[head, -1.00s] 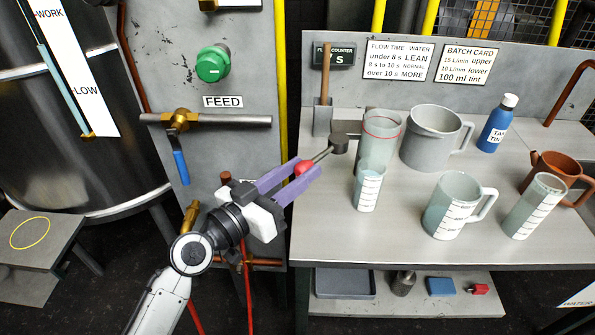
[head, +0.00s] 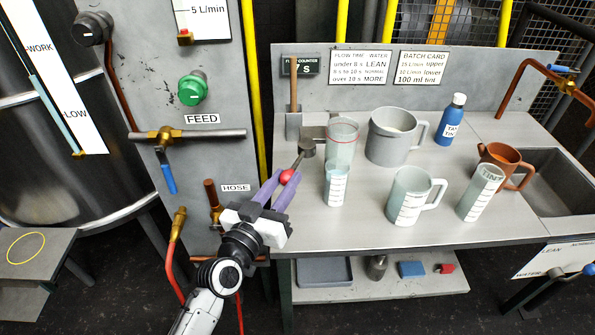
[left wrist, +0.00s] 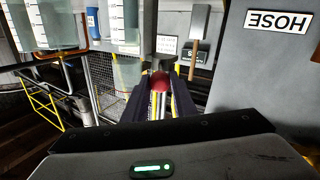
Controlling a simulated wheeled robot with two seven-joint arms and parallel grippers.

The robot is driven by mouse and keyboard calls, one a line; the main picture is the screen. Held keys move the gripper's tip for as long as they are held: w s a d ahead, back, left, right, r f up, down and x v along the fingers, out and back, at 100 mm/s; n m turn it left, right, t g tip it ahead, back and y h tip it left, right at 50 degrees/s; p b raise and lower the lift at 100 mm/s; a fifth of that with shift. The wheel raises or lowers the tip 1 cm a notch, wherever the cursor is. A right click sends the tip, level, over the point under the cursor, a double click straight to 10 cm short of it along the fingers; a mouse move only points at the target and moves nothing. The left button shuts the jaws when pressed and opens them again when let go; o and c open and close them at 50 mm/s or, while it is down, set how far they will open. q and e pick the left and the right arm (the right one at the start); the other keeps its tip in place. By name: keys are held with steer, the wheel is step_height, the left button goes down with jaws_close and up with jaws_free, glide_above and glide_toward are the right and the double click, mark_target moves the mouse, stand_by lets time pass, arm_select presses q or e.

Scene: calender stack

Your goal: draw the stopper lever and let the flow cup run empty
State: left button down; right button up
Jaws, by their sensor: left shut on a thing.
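My left gripper (head: 284,187) is shut on the red knob (head: 287,176) of the stopper lever (head: 299,160). The knob also shows between the fingers in the left wrist view (left wrist: 160,82). The lever runs from a dark round head up to the flow cup's left side, sloping down toward my gripper. The flow cup (head: 342,150) is a clear cup with a red line near its rim. A small graduated beaker (head: 335,188) stands in front of its lower part. I cannot tell the liquid level in the flow cup. My right gripper is not in view.
On the bench (head: 370,222) stand a grey jug (head: 388,145), a graduated jug (head: 405,195), a tint cylinder (head: 480,195), a blue bottle (head: 450,122) and a brown pot (head: 500,155). The front bench strip is clear.

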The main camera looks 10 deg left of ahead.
arm_select(q)
steer(key=shift+a, duration=0.1)
steer(key=c, duration=1.5)
jaws_free()
steer(key=shift+o, duration=0.2)
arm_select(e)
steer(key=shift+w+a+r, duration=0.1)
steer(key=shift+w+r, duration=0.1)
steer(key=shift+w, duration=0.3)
arm_select(q)
steer(key=shift+s, duration=0.3)
steer(key=v, duration=0.9)
steer(key=shift+s, duration=0.3)
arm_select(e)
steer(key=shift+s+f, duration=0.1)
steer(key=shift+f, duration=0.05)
arm_select(q)
steer(key=shift+a, duration=0.1)
